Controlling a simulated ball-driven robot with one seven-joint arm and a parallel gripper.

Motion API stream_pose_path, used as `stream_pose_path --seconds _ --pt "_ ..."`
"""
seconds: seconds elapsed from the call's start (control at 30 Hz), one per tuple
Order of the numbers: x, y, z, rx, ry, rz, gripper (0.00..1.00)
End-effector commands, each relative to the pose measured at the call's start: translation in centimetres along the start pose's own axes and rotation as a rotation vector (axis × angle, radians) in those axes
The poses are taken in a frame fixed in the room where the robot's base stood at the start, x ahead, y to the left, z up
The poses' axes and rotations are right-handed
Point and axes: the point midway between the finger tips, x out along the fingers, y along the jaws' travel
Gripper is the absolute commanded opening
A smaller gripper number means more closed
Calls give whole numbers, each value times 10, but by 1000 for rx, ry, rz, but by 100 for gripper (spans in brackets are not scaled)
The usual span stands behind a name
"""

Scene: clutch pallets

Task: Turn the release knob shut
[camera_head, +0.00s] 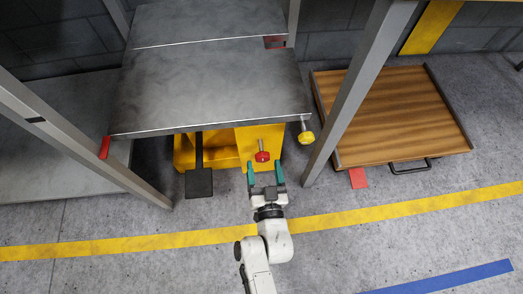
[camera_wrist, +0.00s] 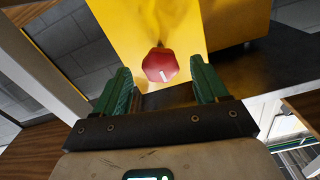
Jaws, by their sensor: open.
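A red knob (camera_head: 262,156) sits on the front of a yellow housing (camera_head: 243,141) under a grey metal platform. In the wrist view the red knob (camera_wrist: 160,66) is faceted and carries a short white mark near its lower middle. My gripper (camera_head: 265,170) is open, with green fingers pointing at the knob. In the wrist view my gripper (camera_wrist: 162,85) has one finger on each side below the knob, with a gap to it. The knob is not between the fingertips, and nothing is held.
A yellow knob (camera_head: 306,137) on a metal stem hangs at the platform's right corner. A black pedal (camera_head: 199,183) lies left of the housing. Grey posts (camera_head: 358,85) stand on both sides. A wooden pallet (camera_head: 395,115) lies at right.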

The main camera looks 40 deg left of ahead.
Motion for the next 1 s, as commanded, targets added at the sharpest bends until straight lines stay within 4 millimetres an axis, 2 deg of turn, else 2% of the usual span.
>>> stream_pose_path --seconds 0.1,0.3,0.5,0.73,0.77,1.0 --pt "24 0 0 0 2 -3 73" --pt "49 0 0 1 1 -2 73" --pt "59 -1 0 2 0 -2 73" --pt "59 -1 0 2 0 -1 73" --pt "59 -1 0 2 0 -1 72" --pt "59 -1 0 3 0 -1 49"
